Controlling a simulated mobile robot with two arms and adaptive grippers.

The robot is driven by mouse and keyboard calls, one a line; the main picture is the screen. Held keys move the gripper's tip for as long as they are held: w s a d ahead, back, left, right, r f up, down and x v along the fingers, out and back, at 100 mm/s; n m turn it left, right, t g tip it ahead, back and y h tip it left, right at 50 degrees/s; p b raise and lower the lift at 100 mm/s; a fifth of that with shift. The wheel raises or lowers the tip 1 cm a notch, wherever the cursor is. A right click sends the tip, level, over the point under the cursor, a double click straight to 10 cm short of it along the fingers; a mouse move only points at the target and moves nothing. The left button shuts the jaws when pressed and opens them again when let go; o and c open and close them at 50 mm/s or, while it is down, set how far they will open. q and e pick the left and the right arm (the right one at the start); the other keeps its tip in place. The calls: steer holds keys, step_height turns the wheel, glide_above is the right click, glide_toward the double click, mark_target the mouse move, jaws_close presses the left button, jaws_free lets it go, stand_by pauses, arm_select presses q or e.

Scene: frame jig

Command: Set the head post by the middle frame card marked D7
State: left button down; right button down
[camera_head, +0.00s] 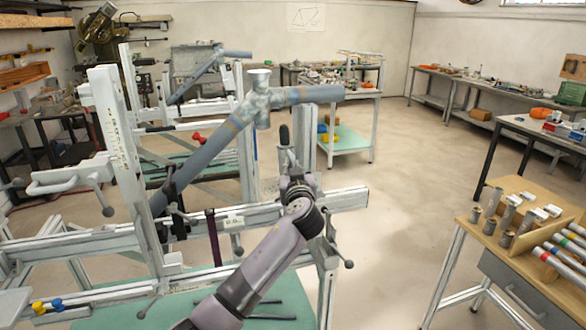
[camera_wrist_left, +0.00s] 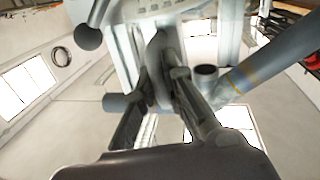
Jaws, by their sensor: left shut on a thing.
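The near jig (camera_head: 120,160) is a white metal stand that holds a blue-grey bicycle frame (camera_head: 205,160). The frame's head tube (camera_head: 261,112) has a silver cone on top. A white upright post (camera_head: 305,120) stands just right of the head tube. My left gripper (camera_head: 287,165) is in front of this post, below the top tube, and shut on a grey jig handle. In the left wrist view my gripper (camera_wrist_left: 160,88) has its dark fingers on both sides of the rounded grey jig handle (camera_wrist_left: 159,58).
Another jig with a grey frame (camera_head: 205,70) stands behind. A wooden bench (camera_head: 470,225) with metal sleeves and tubes is at the right. A green-shelved trolley (camera_head: 350,140) stands at the back. The floor between jig and bench is clear.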

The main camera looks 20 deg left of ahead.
stand_by(0.3)
arm_select(q)
steer(key=shift+f, duration=0.15)
steer(key=s+a+f+n+b, duration=0.1)
steer(key=s+a+n+b, duration=0.2)
steer(key=a+b, duration=0.2)
steer(key=b, duration=0.3)
steer(key=shift+s+a+t, duration=0.2)
steer(key=shift+s+t, duration=0.1)
steer(key=shift+s, duration=0.05)
steer(key=shift+f, duration=0.1)
steer(key=c, duration=1.6)
jaws_free()
steer(key=shift+c, duration=0.2)
